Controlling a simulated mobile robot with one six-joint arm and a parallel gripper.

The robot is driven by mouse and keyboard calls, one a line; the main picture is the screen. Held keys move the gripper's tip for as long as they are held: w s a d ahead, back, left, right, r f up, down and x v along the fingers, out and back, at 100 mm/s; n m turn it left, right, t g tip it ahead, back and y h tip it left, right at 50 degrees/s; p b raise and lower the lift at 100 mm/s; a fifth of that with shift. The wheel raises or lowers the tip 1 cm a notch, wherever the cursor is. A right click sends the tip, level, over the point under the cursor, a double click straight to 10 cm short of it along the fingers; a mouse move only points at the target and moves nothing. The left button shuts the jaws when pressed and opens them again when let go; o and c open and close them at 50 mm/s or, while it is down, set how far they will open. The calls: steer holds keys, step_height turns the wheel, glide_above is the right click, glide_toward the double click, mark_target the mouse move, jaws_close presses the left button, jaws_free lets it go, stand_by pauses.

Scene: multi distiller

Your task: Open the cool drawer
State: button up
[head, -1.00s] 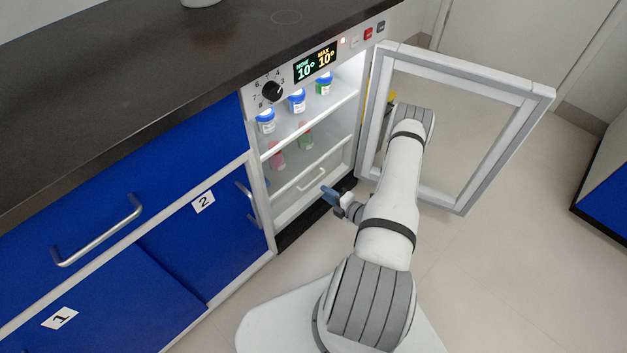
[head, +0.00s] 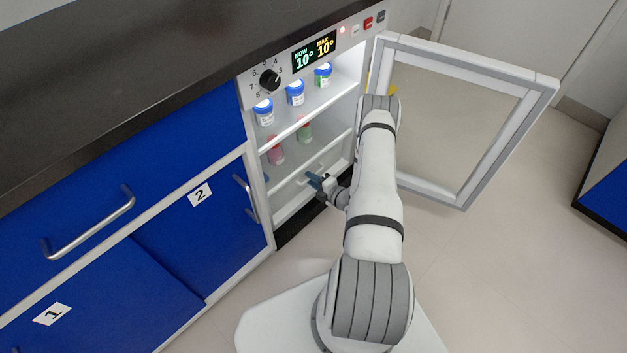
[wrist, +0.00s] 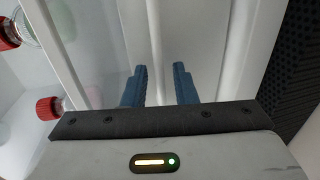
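The cool drawer (head: 290,200) is the white, shut drawer front at the bottom of the lit cooling cabinet. Its pale handle (wrist: 154,45) shows in the wrist view as a bar running between the two blue fingers. My gripper (head: 315,182) is at the drawer front in the head view and hides part of the handle there. In the wrist view my gripper (wrist: 160,84) is open, with a finger on each side of the bar. I cannot tell whether either finger touches it.
The cabinet's glass door (head: 455,120) stands open to the right of my arm. Blue-capped jars (head: 295,92) stand on the upper shelf, and red-capped and green bottles (head: 276,150) on the shelf below. Blue cupboard 2 (head: 190,225) is at left. The floor in front is clear.

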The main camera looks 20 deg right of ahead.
jaws_close()
stand_by(0.4)
